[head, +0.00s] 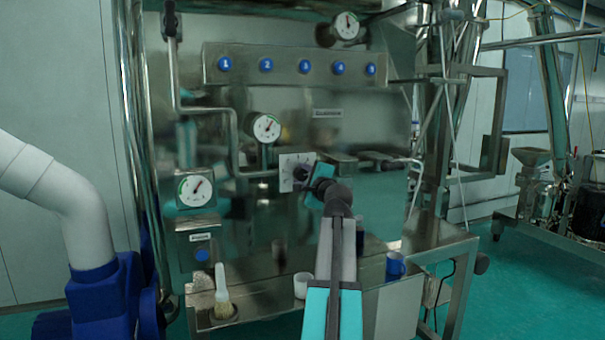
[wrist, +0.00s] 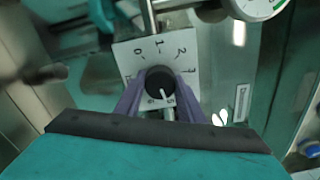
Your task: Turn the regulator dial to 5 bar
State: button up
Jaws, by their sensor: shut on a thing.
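The regulator dial is a round black knob (wrist: 160,82) in the middle of a white numbered plate (wrist: 128,55) in the wrist view. The plate also shows in the head view (head: 287,168), at the front of the machine. The knob has a white pointer mark, which points down in the wrist view, away from the 1. My gripper (wrist: 160,102) is shut on the knob, with one purple finger on each side.
Round gauges sit at the left (head: 195,189), above the dial (head: 265,128) and at the top (head: 346,25). Several blue buttons line a panel (head: 285,52) above. A brush (head: 222,295), a white cup (head: 302,285) and a blue mug (head: 395,266) stand on the lower shelf.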

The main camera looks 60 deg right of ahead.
dwell(0.4)
jog(key=o, duration=1)
jog(key=shift+o, duration=0.2)
jog(key=shift+s, duration=0.1)
jog(key=b+v, duration=0.3)
jog(key=v, duration=1)
jog(key=shift+s+a+b, duration=0.25)
jog(key=shift+a+b, duration=0.05)
jog(key=shift+b, duration=0.1)
